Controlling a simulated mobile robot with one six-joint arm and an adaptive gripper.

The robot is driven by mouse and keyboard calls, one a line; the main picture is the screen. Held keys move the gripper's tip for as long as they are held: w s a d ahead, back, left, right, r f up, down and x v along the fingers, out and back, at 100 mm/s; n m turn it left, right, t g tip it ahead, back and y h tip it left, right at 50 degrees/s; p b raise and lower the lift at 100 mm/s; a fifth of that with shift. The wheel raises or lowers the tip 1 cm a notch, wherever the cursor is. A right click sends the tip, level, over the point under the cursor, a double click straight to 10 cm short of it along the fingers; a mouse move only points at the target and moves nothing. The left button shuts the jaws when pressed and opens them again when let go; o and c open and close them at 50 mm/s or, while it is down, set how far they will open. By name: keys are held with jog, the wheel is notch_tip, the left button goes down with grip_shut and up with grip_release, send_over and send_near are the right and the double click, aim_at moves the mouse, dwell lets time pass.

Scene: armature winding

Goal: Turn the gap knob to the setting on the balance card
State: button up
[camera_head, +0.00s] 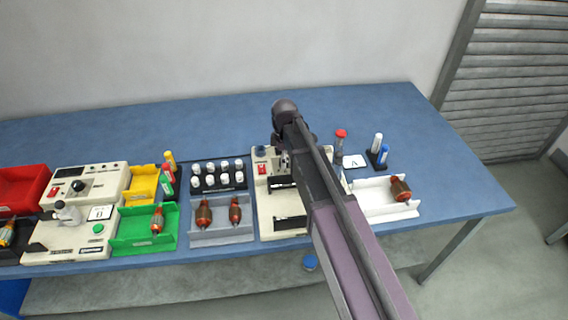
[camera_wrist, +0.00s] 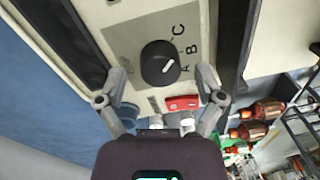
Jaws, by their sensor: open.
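The gap knob (camera_wrist: 160,62) is black and round with a short white pointer, on a grey plate marked A, B and C in the wrist view. Its pointer is on the lettered side, toward the A and B marks; which one exactly I cannot tell. My gripper (camera_wrist: 160,80) is open, a finger on either side of the knob with gaps between. In the head view my arm covers the knob and the fingers. A white card (camera_head: 354,161) reading A lies right of the cream winding machine (camera_head: 264,198). Another card (camera_head: 99,213), seeming to read 0, lies on the left machine.
A red switch (camera_wrist: 183,103) sits beside the knob plate. Around the machine on the blue table (camera_head: 440,165) are a grey tray (camera_head: 222,233) with armatures, a white tray (camera_head: 380,211) with one armature, and a red-capped bottle (camera_head: 340,142). The table's back strip is clear.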

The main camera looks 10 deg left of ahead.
jog(key=shift+f, duration=0.3)
jog(key=c, duration=1.2)
jog(key=shift+o, duration=0.2)
